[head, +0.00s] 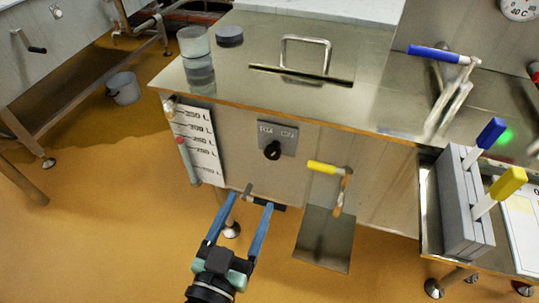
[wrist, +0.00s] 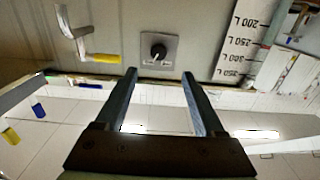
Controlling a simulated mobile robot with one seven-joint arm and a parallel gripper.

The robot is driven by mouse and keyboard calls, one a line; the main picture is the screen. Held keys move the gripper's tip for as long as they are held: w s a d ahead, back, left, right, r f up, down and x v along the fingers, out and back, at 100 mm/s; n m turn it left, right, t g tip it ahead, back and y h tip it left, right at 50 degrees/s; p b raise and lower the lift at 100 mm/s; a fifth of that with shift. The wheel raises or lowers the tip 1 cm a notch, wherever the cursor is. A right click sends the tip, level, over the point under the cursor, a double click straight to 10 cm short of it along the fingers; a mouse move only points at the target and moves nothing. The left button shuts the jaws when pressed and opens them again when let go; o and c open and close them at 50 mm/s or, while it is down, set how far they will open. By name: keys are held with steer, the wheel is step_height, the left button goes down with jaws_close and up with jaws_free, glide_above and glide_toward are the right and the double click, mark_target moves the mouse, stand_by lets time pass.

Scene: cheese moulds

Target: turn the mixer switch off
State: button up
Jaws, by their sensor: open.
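The mixer switch is a black rotary knob (head: 273,150) on a small grey plate (head: 290,137) on the front wall of the steel vat. The plate's lettering is too small to read surely, so I cannot tell the knob's setting. In the wrist view, which looks upside down, the knob (wrist: 158,52) lies near the middle, beyond the fingertips. My gripper (head: 250,200) is open and empty, with its two blue fingers spread, below the knob in the head view. In the wrist view my gripper (wrist: 159,75) has the knob roughly centred between its fingers, apart from it.
A yellow-handled valve (head: 325,167) sits right of the knob above a steel chute (head: 325,238). A litre scale (head: 198,143) is at the left. A grey holder (head: 460,205) with blue- and yellow-handled tools stands at the right. A clear cylinder (head: 197,60) stands on the lid.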

mark_target(271, 156)
steer(key=x, duration=1.2)
steer(key=shift+w+d+p, duration=0.15)
steer(key=shift+p, duration=0.15)
jaws_close()
